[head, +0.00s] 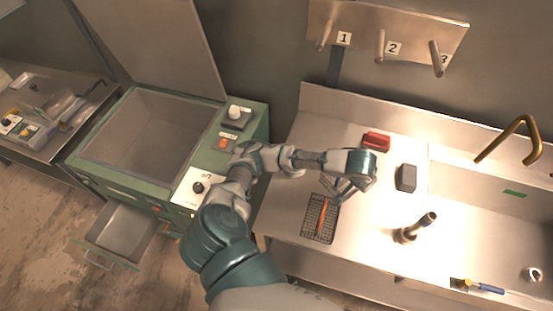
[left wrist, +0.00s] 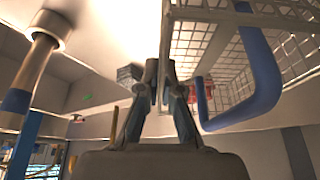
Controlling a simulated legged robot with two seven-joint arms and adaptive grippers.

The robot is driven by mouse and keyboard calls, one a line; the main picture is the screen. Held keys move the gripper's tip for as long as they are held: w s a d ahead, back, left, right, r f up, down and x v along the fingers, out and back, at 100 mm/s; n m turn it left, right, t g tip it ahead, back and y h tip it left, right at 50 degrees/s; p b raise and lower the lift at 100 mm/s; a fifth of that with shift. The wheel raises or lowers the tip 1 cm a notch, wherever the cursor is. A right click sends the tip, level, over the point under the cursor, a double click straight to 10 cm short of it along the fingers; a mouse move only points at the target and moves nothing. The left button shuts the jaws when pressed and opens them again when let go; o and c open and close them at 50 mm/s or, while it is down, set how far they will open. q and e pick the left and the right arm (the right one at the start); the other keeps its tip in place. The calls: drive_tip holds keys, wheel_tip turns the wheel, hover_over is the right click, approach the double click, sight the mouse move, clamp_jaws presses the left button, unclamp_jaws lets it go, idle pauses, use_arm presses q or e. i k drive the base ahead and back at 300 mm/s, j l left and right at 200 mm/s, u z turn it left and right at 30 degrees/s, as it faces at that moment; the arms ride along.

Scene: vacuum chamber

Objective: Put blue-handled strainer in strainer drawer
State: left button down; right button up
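In the left wrist view, a wire-mesh strainer (left wrist: 215,45) with a blue handle (left wrist: 262,75) is close, beside my fingers; I cannot tell whether the two are the same thing. My left gripper (head: 343,188) is low over the bench, next to the basket. An open drawer (head: 120,232) juts from the green machine. My right gripper is out of view.
The green machine (head: 88,190) has an open bin and raised lid. On the bench (head: 285,215) are a red block (head: 376,141), a grey block (head: 406,178) and an upright metal cylinder (head: 415,229). A sink with a brass tap (head: 530,128) is at right.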

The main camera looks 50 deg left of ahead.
sight(123, 219)
drive_tip(key=k+u, duration=0.15)
drive_tip(key=u, duration=0.3)
drive_tip(key=k+u, duration=0.15)
drive_tip(key=u, duration=0.35)
drive_tip(key=k+u, duration=0.1)
drive_tip(key=u, duration=0.35)
